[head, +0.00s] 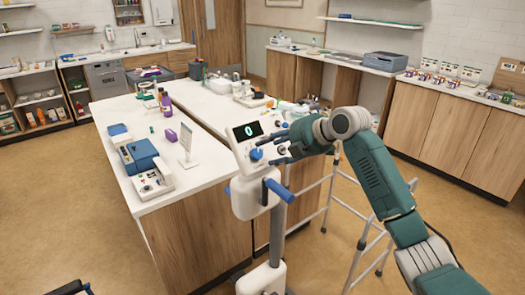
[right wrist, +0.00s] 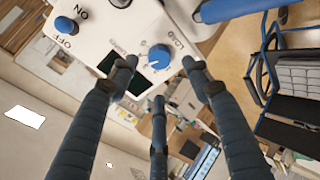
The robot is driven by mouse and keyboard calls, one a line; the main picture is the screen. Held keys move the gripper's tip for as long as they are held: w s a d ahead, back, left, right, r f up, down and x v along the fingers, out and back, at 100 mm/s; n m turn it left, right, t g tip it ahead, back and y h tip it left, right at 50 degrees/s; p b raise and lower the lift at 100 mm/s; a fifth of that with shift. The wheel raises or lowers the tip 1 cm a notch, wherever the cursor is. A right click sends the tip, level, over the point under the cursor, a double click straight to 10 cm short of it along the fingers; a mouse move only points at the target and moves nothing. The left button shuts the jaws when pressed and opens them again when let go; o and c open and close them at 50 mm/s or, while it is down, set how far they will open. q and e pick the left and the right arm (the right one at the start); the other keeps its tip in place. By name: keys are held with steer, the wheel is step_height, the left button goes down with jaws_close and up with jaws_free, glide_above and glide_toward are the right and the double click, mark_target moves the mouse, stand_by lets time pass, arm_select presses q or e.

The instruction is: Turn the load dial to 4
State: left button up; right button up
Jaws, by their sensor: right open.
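The load dial (right wrist: 159,57) is a blue knob with a small white mark, on the white face of a pole-mounted unit (right wrist: 190,28). The label beside it shows in part, and its scale is too small to read. In the head view the unit's dark display (head: 248,131) reads 0, and the blue dial (head: 256,153) sits below it. My right gripper (head: 281,148) is beside the panel. In the right wrist view its fingers (right wrist: 160,78) are spread open around the dial's position, apparently short of it, with nothing held. My left gripper is out of view.
A second blue knob (right wrist: 66,25) marked ON and OFF is on the same panel. A blue handle (head: 279,190) juts from the pole. A walker frame (head: 340,190) stands on the right. The counter (head: 190,178) with blue devices is behind on the left.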

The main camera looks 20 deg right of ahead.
mark_target(258, 154)
steer(key=p+x, duration=0.1)
steer(key=x, duration=0.4)
steer(key=shift+w+a+f, duration=0.1)
steer(key=shift+w+a, duration=0.05)
steer(key=shift+a, duration=0.05)
steer(key=shift+w+a+f, duration=0.1)
steer(key=shift+w+f, duration=0.25)
steer(key=shift+c, duration=0.3)
steer(key=shift+p, duration=0.3)
steer(key=c, duration=1.1)
